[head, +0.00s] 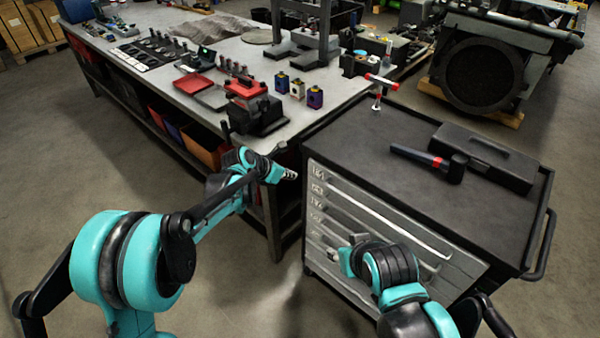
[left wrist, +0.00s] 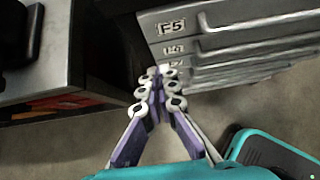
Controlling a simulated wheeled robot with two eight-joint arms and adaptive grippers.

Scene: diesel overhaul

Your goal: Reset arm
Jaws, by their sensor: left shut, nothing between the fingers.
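My left gripper (head: 289,174) is shut and empty, in the gap between the workbench and the left side of the tool cabinet's drawer front. In the left wrist view its fingers (left wrist: 158,78) meet at the tips with nothing between them, in front of the cabinet's labelled drawers (left wrist: 225,40). My right arm (head: 390,270) is bent in front of the cabinet's lower drawers. A small pale part at its end (head: 333,254) shows, but its fingers cannot be made out clearly.
The black-topped tool cabinet (head: 400,125) carries a black case (head: 485,158), a black and red tool (head: 428,160) and a red-tipped stand (head: 380,88). The workbench (head: 215,45) holds trays, parts and several small coloured blocks. Open floor (head: 230,300) lies between my arms.

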